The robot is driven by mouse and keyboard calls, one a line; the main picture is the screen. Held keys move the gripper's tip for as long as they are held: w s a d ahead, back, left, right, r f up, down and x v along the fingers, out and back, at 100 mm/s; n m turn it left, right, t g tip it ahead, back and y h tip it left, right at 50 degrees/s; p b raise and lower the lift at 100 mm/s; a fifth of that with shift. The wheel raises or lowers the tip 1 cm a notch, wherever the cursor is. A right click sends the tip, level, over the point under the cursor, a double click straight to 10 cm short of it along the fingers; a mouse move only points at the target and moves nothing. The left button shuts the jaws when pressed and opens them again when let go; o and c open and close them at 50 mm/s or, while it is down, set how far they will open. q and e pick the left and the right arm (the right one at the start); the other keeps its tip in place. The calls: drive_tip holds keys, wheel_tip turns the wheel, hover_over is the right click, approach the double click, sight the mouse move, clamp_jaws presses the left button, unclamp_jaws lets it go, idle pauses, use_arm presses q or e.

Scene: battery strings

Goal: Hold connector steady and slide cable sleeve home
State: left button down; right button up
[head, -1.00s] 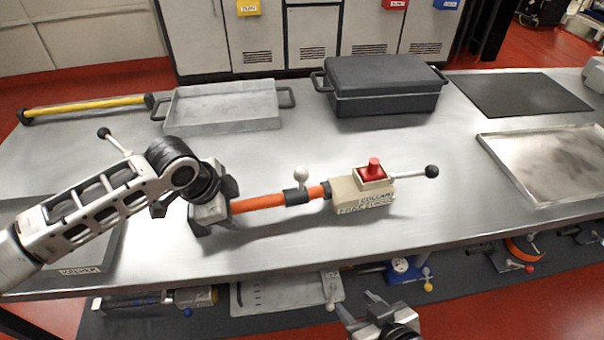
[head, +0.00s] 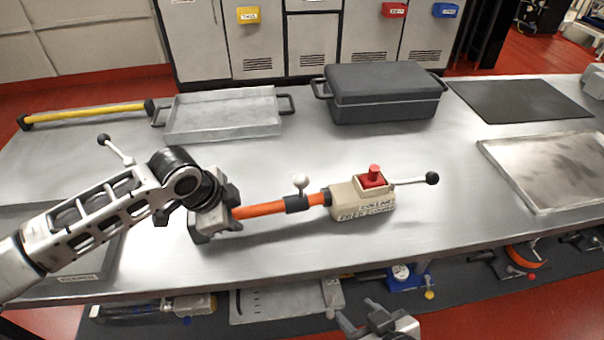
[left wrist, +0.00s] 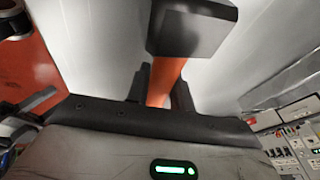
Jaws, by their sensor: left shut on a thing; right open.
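An orange cable (head: 262,208) lies on the metal bench, with a grey end block (head: 206,222) at its left end. A black sleeve (head: 296,203) with a white ball knob sits around the cable. A beige connector box (head: 362,200) with a red button and a black-knobbed lever is at the cable's right end. My left gripper (head: 228,198) is shut on the orange cable beside the end block. In the left wrist view the cable (left wrist: 160,82) runs between its dark fingers, below a dark block (left wrist: 190,25). My right gripper (head: 362,316) is open and empty in front of the bench edge.
A grey tray (head: 222,136) and a black lidded case (head: 385,108) stand at the back. A yellow bar (head: 85,114) lies at back left. A dark mat (head: 520,101) and metal tray (head: 545,190) are at right. Bench around the beige box is clear.

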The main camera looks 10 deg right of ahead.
drive_tip(key=shift+r, duration=0.1)
drive_tip(key=shift+r+p, duration=0.2)
drive_tip(key=shift+p, duration=0.1)
idle(1.3)
